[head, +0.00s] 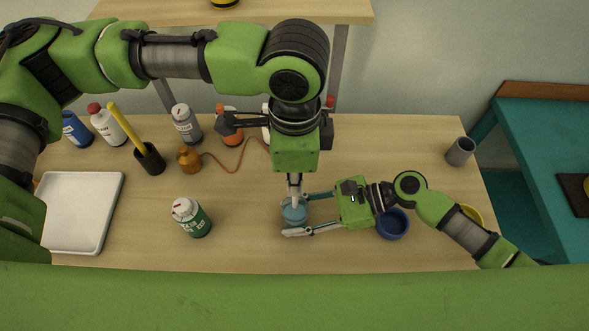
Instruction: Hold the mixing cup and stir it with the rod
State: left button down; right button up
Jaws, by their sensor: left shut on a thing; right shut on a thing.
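The mixing cup (295,215) is a small blue-grey cup standing on the wooden table near its front middle. My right gripper (288,218) reaches in from the right, with one finger on each side of the cup, shut on it. My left gripper (294,190) points down from above, directly over the cup, with its fingers close together and shut on the rod. The rod is mostly hidden by the fingers, and I cannot tell how deep it sits in the cup. The cup's inside is largely covered by the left gripper.
A green-labelled bottle (192,217) stands left of the cup, and a dark blue bowl (393,224) sits under my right arm. A white tray (82,212), a dark holder (150,159) and several bottles are at the left. A grey cup (460,151) stands at the right; the table around it is clear.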

aim_at(294, 208)
pick_arm(q)
jog(key=shift+f, duration=3.2)
jog(key=shift+a, duration=0.1)
